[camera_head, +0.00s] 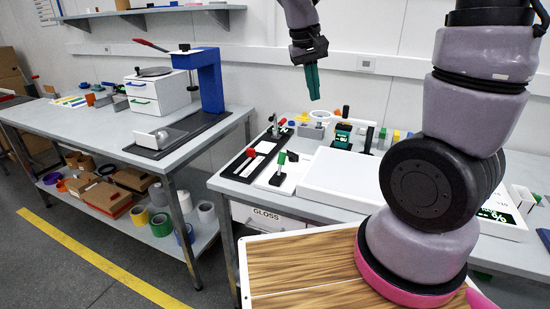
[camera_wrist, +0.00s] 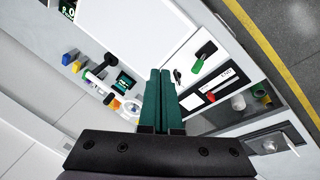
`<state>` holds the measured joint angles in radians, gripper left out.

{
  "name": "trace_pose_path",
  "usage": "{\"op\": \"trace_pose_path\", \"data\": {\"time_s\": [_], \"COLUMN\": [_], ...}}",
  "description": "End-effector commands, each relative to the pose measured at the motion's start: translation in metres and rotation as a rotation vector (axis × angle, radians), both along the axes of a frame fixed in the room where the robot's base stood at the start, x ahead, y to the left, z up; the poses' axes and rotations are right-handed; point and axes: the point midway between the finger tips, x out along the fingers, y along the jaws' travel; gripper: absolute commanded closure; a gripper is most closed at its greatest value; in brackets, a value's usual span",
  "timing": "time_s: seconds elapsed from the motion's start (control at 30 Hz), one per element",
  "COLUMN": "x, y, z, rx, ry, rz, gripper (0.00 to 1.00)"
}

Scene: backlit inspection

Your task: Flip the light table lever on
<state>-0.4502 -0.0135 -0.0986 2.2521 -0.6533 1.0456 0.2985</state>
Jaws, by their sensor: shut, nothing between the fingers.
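The light table (camera_head: 335,172) is a flat white panel on the right bench; it fills the upper middle of the wrist view (camera_wrist: 125,30). A green-handled lever (camera_head: 281,159) stands on a small white base at its left side; the wrist view shows the green handle (camera_wrist: 197,65) too. My gripper (camera_head: 315,97) is above the bench, behind the lever and well apart from it. Its teal fingers (camera_wrist: 163,73) are together and empty.
A black panel with a red-handled part (camera_head: 250,153) lies left of the lever. Several small objects, including a dark digital device (camera_head: 343,134), stand behind the light table. A left bench (camera_head: 100,125) holds a blue press (camera_head: 210,80). The air around my gripper is clear.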

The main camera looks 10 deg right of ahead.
Motion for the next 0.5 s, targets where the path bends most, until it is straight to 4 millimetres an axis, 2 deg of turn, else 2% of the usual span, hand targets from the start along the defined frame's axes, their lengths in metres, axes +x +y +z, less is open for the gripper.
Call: {"op": "trace_pose_path", "data": {"time_s": [0.03,0.5], "x": [0.007,0.061], "y": [0.006,0.06], "z": [-0.011,-0.101], "rx": [-0.041,-0.427], "ry": [0.021,0.076], "rz": [0.026,0.271], "gripper": [1.0,1.0]}}
